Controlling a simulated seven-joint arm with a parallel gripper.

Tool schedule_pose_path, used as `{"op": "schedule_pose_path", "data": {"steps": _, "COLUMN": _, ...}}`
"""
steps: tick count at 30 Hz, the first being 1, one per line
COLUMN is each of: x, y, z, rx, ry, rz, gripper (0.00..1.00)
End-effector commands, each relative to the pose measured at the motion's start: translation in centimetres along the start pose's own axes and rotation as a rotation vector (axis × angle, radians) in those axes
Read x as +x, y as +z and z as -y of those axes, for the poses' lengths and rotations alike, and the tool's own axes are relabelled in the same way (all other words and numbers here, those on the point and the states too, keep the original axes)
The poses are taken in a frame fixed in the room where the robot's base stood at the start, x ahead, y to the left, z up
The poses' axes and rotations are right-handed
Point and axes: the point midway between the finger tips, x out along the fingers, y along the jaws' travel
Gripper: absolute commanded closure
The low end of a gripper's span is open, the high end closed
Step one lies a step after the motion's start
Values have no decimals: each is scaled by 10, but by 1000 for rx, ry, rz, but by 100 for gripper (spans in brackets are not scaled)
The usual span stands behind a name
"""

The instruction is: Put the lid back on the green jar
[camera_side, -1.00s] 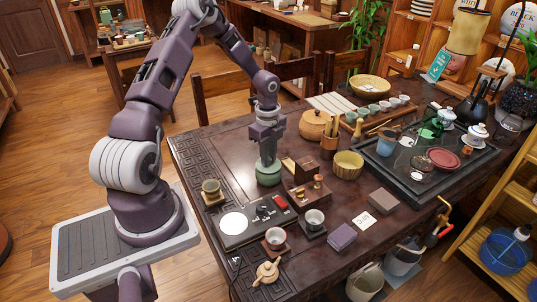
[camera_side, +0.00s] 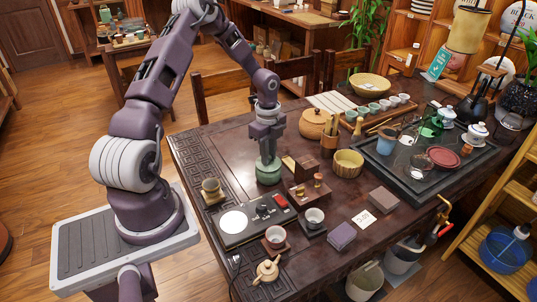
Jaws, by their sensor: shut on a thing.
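The green jar (camera_side: 268,177) stands upright on the dark carved table, left of the small wooden stand. My gripper (camera_side: 267,159) points straight down right above the jar, its fingers at the jar's top. It is shut on the jar's lid, which is mostly hidden between the fingers. The lid is too small here to tell whether it rests fully on the rim.
A black scale with a white disc (camera_side: 233,222) lies in front of the jar. The wooden stand (camera_side: 309,194) and a bamboo bowl (camera_side: 348,163) are to the right. The table's left side is mostly clear.

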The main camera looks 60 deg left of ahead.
Motion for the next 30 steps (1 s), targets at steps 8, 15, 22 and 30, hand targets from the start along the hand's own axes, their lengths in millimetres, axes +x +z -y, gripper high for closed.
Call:
{"op": "schedule_pose_path", "data": {"steps": 8, "x": 3, "y": 0, "z": 0, "rx": 0, "ry": 0, "rz": 0, "gripper": 100}}
{"op": "schedule_pose_path", "data": {"steps": 15, "x": 3, "y": 0, "z": 0, "rx": 0, "ry": 0, "rz": 0, "gripper": 100}}
{"op": "schedule_pose_path", "data": {"steps": 22, "x": 3, "y": 0, "z": 0, "rx": 0, "ry": 0, "rz": 0, "gripper": 100}}
{"op": "schedule_pose_path", "data": {"steps": 30, "x": 3, "y": 0, "z": 0, "rx": 0, "ry": 0, "rz": 0, "gripper": 56}}
